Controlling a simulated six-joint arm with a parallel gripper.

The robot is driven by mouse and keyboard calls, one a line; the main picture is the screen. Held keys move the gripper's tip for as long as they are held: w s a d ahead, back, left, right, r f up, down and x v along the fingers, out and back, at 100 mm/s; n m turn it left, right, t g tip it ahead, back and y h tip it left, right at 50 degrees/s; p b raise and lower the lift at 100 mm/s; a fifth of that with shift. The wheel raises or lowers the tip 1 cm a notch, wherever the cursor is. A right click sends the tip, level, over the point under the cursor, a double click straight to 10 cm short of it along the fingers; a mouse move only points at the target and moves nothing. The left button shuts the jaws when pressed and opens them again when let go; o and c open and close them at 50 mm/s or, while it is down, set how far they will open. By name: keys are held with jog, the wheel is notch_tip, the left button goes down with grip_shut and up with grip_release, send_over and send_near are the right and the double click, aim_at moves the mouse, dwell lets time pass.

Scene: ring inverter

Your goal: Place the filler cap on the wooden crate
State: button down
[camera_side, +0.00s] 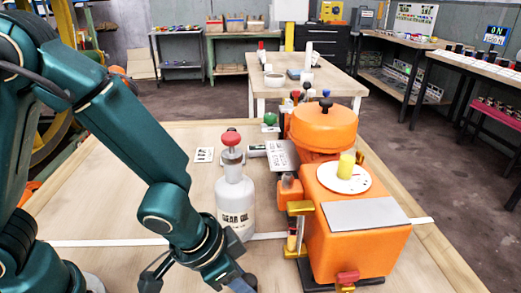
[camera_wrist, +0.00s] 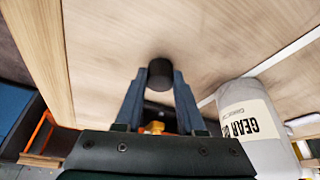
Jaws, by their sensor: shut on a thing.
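A dark, round filler cap (camera_wrist: 160,72) sits between the fingertips of my gripper (camera_wrist: 160,82) in the wrist view. My gripper is shut on it, with one finger on each side. Pale wooden tabletop shows behind the cap; I cannot tell the height above it. In the side view my wrist is at the bottom edge, left of the orange machine (camera_side: 345,235), and the fingertips and cap are not clearly visible. I cannot make out the wooden crate for certain in either view.
A white gear oil bottle (camera_side: 235,205) with a red top stands between my arm and the machine; it is close on the right in the wrist view (camera_wrist: 262,130). A wooden workbench (camera_side: 120,215) has clear room left of the bottle. Paper cards lie behind it.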

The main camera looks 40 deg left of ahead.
jog(key=shift+f, duration=0.1)
jog(key=c, duration=0.5)
grip_release()
jog(key=shift+a+r, duration=0.1)
jog(key=shift+r, duration=0.35)
jog(key=v, duration=1.1)
jog(key=s+a+r+n, duration=0.1)
jog(key=a, duration=0.2)
jog(key=s+a+r+n+t+y, duration=0.1)
jog(key=a+n, duration=0.1)
jog(key=a, duration=0.2)
jog(key=s+a+r+n, duration=0.1)
jog(key=a+r, duration=0.1)
jog(key=a, duration=0.1)
jog(key=shift+s+a+y, duration=0.3)
jog(key=shift+a+y, duration=0.1)
